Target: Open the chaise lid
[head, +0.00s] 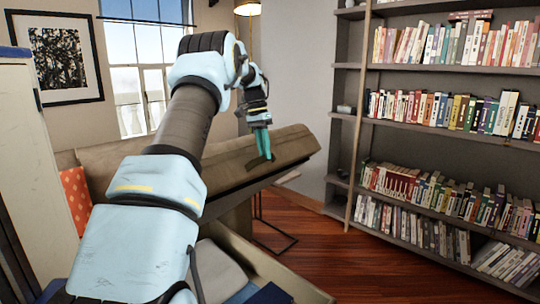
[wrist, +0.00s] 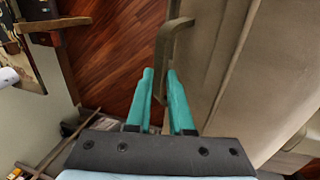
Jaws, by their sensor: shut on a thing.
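The chaise lid (head: 292,145) is a beige padded panel, raised and tilted above its open storage box (head: 282,272). It also fills the right side of the wrist view (wrist: 265,75). A beige strap-like pull handle (wrist: 163,45) loops from the lid edge and runs down between the fingers. My gripper (head: 264,157) has teal fingers, which also show in the wrist view (wrist: 160,76). It is shut on the pull handle at the lid's edge. My arm hides part of the lid and box in the head view.
A folded grey item (head: 217,270) and a dark blue one (head: 262,294) lie in the box. A bookshelf (head: 430,135) with several rows of books stands at the right. Wooden floor (head: 350,262) is clear before it.

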